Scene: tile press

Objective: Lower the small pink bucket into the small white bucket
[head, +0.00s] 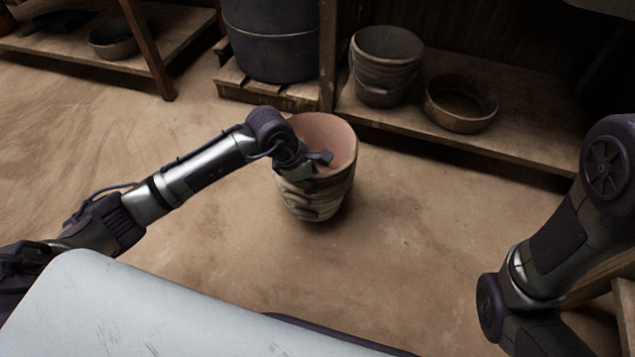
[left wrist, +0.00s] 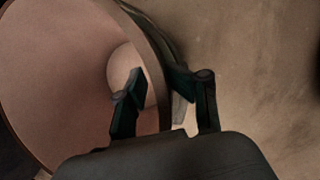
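The small pink bucket (head: 326,133) has a smooth pink inside and stands upright near the middle of the head view. Below its rim is a ridged outer wall with pale and dark streaks (head: 318,204); I cannot tell whether this is the small white bucket around it. My left gripper (head: 318,161) is at the near rim.
A grey ridged bucket (head: 384,68) and a shallow round bowl (head: 461,103) stand on a low wooden shelf (head: 500,146) behind. A large dark tub (head: 271,45) stands left of them. The tan floor (head: 420,235) around the pink bucket is clear.

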